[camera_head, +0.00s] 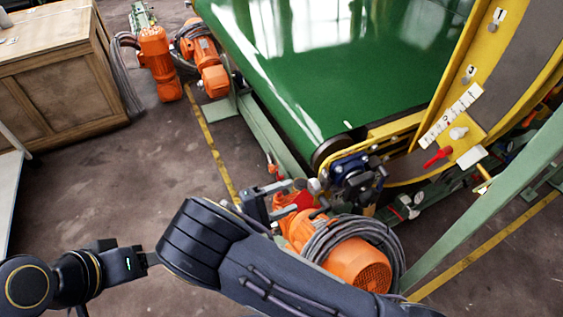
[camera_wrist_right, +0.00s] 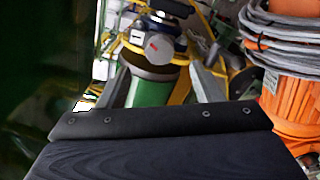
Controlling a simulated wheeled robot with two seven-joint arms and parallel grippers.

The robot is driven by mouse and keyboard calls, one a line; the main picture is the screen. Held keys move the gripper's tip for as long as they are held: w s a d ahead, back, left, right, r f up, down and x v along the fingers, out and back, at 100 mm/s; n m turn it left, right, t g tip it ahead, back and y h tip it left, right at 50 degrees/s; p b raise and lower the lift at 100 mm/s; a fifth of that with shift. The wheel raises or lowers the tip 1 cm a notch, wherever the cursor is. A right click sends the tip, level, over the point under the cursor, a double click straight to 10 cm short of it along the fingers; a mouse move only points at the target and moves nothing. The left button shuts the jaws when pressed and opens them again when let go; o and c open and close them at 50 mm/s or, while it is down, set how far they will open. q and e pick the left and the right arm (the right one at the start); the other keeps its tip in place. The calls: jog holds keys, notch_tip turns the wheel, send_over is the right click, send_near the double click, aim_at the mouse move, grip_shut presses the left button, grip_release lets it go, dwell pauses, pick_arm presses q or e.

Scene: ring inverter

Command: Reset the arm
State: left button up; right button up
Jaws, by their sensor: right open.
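My right gripper (camera_head: 268,204) is beyond the bend of my dark right arm in the head view, low above the machine's front end. Its grey jaws are apart and I see nothing held between them. The right wrist view shows a dark plate of my own across the bottom. A dark part of my left arm with a small green light (camera_head: 100,263) is at the lower left; its jaws do not show clearly. A red lever (camera_head: 437,157) sits on the yellow ring (camera_head: 490,60), to the right of and apart from my right gripper.
A green conveyor belt (camera_head: 330,60) fills the top middle. An orange motor (camera_head: 358,266) with coiled grey cable stands close by my right gripper; it also shows in the right wrist view (camera_wrist_right: 292,107). A wooden crate (camera_head: 60,85) is at the upper left. The floor at left is clear.

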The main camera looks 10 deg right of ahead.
jog(key=s+d+r+m+g+y+p, duration=0.5)
jog(key=s+d+r+g+y, duration=0.2)
jog(key=d+r+g+y, duration=0.35)
jog(key=s+d+r+m+t+y+p, duration=0.2)
jog(key=s+r+t+y+p, duration=0.1)
jog(key=s+r+t+y, duration=0.2)
jog(key=s+d+r+m+t+y+p, duration=0.2)
jog(key=s+r+m+t+y+p, duration=0.1)
jog(key=s+r, duration=0.4)
notch_tip(320, 180, up, 3)
jog(key=shift+s+d+r+t+y+p, duration=0.2)
jog(key=shift+t+y+p, duration=0.25)
jog(key=shift+t+y, duration=0.6)
jog(key=shift+d+f, duration=0.1)
